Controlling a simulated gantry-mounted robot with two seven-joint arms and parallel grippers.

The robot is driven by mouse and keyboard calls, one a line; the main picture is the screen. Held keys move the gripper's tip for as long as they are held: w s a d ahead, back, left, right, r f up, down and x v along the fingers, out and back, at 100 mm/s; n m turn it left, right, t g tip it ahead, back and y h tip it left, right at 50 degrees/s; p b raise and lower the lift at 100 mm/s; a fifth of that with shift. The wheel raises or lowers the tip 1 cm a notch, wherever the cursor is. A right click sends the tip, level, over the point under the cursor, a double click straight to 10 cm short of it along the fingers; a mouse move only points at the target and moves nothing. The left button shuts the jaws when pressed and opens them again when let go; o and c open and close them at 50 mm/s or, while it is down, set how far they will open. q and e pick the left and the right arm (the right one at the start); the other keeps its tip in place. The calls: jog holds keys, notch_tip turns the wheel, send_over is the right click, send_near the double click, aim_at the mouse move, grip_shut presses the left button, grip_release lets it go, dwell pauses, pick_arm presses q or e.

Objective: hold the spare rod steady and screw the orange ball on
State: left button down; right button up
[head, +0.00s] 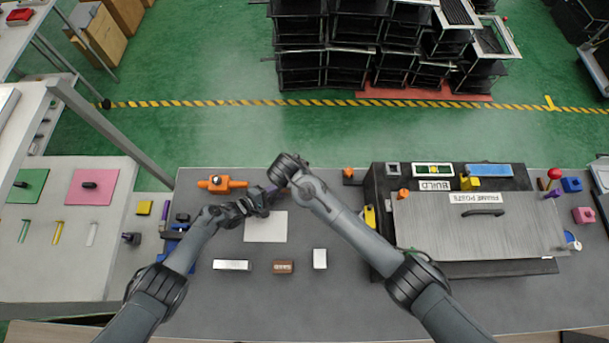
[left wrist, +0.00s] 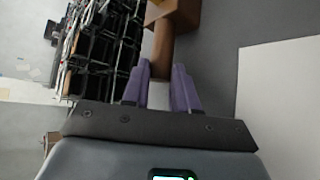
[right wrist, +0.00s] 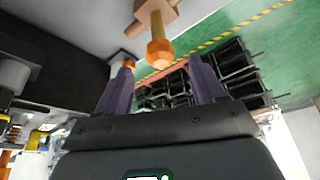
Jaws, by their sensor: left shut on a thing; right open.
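In the left wrist view my left gripper (left wrist: 161,65) is shut on a brown-orange rod (left wrist: 163,48), which runs up to a brown block (left wrist: 178,12). In the head view my left gripper (head: 263,198) is low over the table, just beyond the white square. My right gripper (right wrist: 161,62) is open; a faceted orange-gold knob (right wrist: 160,54) on a tan block (right wrist: 155,17) shows between its fingertips, apart from both fingers. I cannot tell whether this knob is the orange ball. My right wrist hides the grip area in the head view.
An orange fixture (head: 222,184) lies left of my grippers. A white square (head: 266,226) lies in front. A metal bar (head: 232,265), a brown block (head: 283,267) and a white block (head: 320,259) sit nearer. A large panelled box (head: 475,240) fills the right side.

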jog(key=shift+x, duration=2.3)
jog(key=c, duration=1.1)
jog(key=m, duration=0.2)
jog(key=m+g+h, duration=0.1)
jog(key=m, duration=0.1)
jog(key=shift+w+a+m, duration=0.15)
jog(key=shift+a+m, duration=0.05)
jog(key=shift+m, duration=0.2)
jog(key=m+g+h, duration=0.1)
jog(key=m, duration=0.2)
jog(key=shift+d, duration=0.1)
